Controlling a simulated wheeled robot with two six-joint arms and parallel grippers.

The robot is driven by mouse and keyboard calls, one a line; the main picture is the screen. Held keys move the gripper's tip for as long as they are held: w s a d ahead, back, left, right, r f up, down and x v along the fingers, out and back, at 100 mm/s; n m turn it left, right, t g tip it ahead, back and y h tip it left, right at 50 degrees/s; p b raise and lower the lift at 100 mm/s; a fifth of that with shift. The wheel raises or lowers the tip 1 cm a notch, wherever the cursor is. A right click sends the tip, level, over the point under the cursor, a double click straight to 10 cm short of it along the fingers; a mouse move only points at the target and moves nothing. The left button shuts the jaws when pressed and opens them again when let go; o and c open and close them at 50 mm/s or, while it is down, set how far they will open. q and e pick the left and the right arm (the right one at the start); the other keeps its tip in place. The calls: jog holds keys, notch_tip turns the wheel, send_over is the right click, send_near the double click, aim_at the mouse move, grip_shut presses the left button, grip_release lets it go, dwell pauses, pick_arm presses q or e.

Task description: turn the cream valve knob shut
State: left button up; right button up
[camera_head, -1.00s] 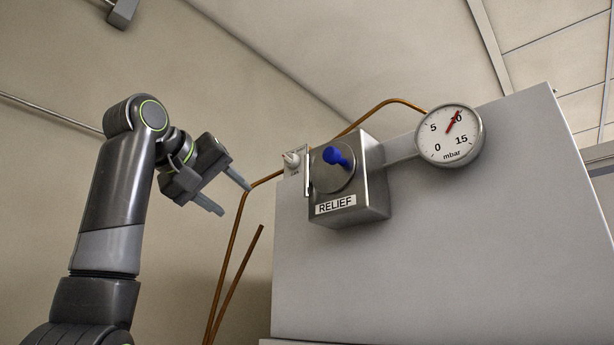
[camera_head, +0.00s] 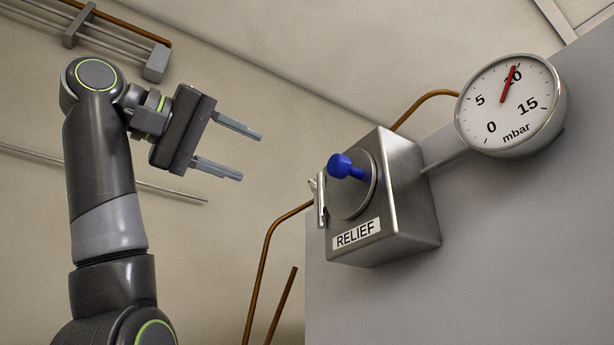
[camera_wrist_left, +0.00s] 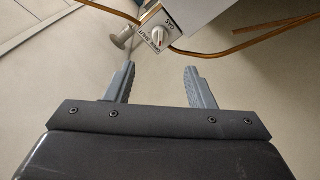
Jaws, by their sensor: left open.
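In the head view, the knob is mostly hidden behind the left side of the RELIEF box; only a pale sliver shows. My left gripper (camera_head: 250,157) is open and empty, in the air left of the box. In the left wrist view, its fingers (camera_wrist_left: 160,68) point toward the plate, apart from the knob. My right gripper is not in view.
The metal RELIEF box (camera_head: 405,195) carries a blue knob (camera_head: 347,167) that sticks out. A round mbar gauge (camera_head: 510,105), its red needle near 10, stands to its right. Copper pipes (camera_head: 268,245) run beside the grey cabinet (camera_head: 480,270). Space between gripper and box is clear.

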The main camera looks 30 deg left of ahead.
pick_arm(q)
jog(key=p, duration=0.2)
send_near(312, 183)
jog(key=p+x, duration=0.3)
jog(key=x, duration=0.6)
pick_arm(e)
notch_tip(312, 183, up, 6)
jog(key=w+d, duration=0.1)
pick_arm(q)
jog(key=shift+s, duration=0.1)
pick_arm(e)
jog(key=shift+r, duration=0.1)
pick_arm(q)
jog(key=c, duration=1)
jog(key=shift+o, duration=0.2)
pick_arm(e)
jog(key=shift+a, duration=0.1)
